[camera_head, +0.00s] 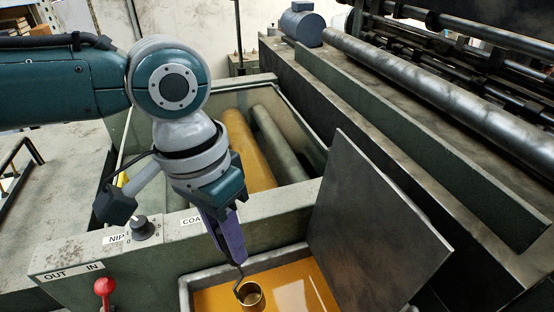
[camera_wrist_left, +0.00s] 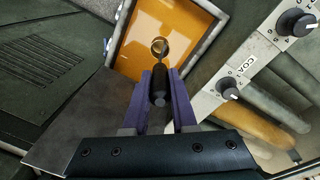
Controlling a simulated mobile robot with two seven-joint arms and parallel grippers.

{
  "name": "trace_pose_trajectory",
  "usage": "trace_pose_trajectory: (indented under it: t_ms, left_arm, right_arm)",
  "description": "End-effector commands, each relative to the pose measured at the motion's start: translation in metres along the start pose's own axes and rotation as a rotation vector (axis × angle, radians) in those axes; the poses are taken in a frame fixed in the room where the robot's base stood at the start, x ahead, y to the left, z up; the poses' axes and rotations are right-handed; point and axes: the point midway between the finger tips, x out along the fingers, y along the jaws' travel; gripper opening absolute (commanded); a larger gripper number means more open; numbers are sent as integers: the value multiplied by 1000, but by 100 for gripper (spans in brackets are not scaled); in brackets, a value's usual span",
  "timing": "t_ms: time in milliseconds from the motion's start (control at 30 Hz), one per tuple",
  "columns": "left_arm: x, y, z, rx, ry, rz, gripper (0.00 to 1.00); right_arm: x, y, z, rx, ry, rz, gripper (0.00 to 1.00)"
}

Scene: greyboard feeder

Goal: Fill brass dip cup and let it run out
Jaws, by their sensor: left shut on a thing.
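The small brass dip cup (camera_head: 251,295) is upright over the orange liquid (camera_head: 300,297) in the open grey trough (camera_head: 285,259). In the left wrist view the cup (camera_wrist_left: 159,45) shows as a round ring against the liquid. I cannot tell whether its base touches the liquid or how full it is. A dark hooked rod runs up from the cup to a black handle (camera_wrist_left: 159,88). My left gripper (camera_head: 234,254) points down above the cup, its purple fingers shut on this handle. My right gripper is not in view.
A flat grey plate (camera_head: 372,225) stands tilted along the trough's right side. The front panel left of the trough carries a knob (camera_head: 142,226) and a red lever (camera_head: 104,287). Rollers (camera_head: 250,150) lie in a bay behind the panel.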

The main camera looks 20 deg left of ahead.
Motion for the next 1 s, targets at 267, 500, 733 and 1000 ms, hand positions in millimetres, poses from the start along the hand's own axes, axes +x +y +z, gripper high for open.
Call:
trace_pose_trajectory:
  t_ms: [267, 500, 733, 1000]
  left_arm:
    - [29, -6, 3, 0, 0, 1, 0]
    - [53, -6, 3, 0, 0, 1, 0]
    - [76, -6, 3, 1, -1, 1, 0]
    - [103, -6, 3, -1, 0, 2, 0]
  right_arm:
    - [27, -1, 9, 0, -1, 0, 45]
    - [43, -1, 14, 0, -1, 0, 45]
    - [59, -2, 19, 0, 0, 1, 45]
    - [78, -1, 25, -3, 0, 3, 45]
